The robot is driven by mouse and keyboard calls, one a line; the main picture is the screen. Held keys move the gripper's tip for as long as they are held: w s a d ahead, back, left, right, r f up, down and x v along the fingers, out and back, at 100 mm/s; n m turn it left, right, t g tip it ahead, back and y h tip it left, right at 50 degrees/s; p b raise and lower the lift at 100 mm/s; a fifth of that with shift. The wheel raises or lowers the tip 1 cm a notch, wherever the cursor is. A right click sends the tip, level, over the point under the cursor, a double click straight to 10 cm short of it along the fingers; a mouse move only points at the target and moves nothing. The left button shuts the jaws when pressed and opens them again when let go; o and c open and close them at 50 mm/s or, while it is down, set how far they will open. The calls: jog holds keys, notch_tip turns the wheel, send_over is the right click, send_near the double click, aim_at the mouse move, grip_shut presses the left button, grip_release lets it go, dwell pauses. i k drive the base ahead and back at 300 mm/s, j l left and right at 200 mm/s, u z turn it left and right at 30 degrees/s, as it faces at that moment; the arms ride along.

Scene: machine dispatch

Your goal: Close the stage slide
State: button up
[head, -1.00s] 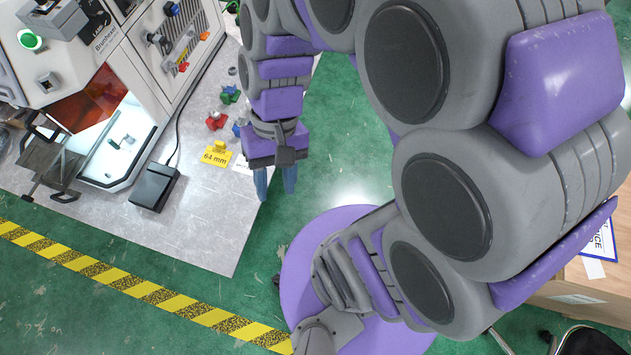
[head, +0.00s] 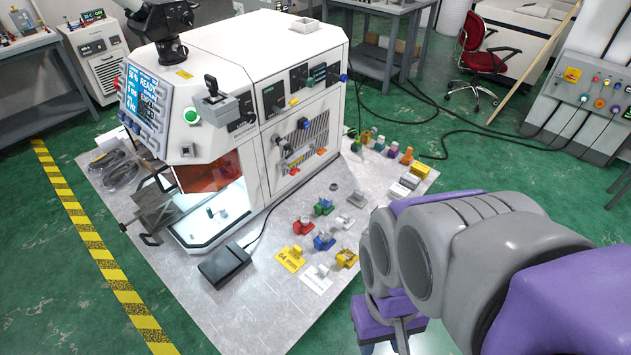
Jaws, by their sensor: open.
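The white machine (head: 235,95) stands on a grey floor sheet, with a lit chamber (head: 215,215) open at its lower front. The stage slide appears to be the dark plate with a bar handle (head: 155,207), which sticks out of the chamber's left side. I cannot tell how far its rails reach inside. My gripper (head: 385,347) points down at the bottom edge of the head view, well to the right of the slide and apart from it. It is open and its tips are cut off by the frame edge. I see nothing held in it.
A black foot pedal (head: 224,264) with a cable lies in front of the machine. Several coloured fixtures, including a yellow 64 mm one (head: 291,259), stand on the sheet between my arm and the machine. Green floor beside the yellow-black tape (head: 103,262) is clear.

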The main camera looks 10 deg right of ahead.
aim_at(170, 213)
jog(key=k+j, duration=0.1)
jog(key=j, duration=0.35)
jog(key=k+j, duration=0.1)
jog(key=j, duration=0.35)
jog(key=i+j, duration=0.15)
jog(key=j, duration=0.25)
jog(key=i+j+u, duration=0.1)
jog(key=j, duration=0.3)
jog(key=i+j, duration=0.15)
jog(key=j, duration=0.25)
